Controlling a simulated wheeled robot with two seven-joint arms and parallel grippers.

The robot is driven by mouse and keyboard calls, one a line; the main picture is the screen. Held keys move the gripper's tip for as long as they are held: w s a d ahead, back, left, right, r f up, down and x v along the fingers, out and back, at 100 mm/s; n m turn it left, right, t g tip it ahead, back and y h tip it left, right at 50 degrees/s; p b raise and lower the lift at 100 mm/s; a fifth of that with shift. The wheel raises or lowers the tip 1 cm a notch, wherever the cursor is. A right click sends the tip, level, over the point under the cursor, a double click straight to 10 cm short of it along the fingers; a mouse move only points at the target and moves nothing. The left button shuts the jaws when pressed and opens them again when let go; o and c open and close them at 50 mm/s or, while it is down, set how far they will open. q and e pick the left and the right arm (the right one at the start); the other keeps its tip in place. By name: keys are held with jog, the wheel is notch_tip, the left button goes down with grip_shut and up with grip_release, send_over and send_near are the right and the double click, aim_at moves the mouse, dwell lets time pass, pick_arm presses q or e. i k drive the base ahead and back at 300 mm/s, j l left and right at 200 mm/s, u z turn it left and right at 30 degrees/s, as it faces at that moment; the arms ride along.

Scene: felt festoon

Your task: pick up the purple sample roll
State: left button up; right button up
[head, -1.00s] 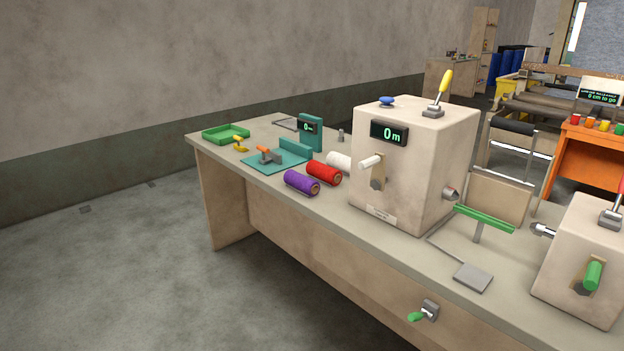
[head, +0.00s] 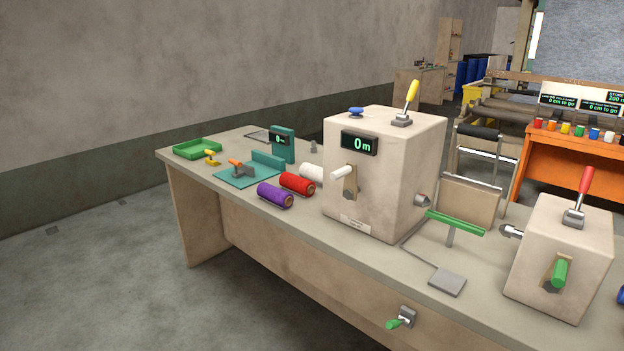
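The purple sample roll (head: 275,195) lies on its side on the workbench (head: 225,208), near the front edge. A red roll (head: 297,184) lies just behind it to the right, and a white roll (head: 313,174) lies behind the red one. The rolls lie left of the large beige machine box. Neither of my grippers shows in the head view.
The beige box (head: 385,175) has a "0 m" display, a yellow lever and a white crank handle. A teal plate (head: 237,180) with a small tool and a green tray (head: 197,149) stand left. A second box (head: 560,255) stands right. Floor before the bench is clear.

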aim_at(285, 200)
jog(key=i+j+z, duration=0.3)
jog(key=i+j, duration=0.2)
jog(key=i, duration=0.2)
jog(key=i+j+z, duration=0.25)
jog(key=i+j, duration=0.35)
jog(key=i+j+z, duration=0.3)
jog(key=i+j, duration=0.25)
jog(key=j, duration=0.2)
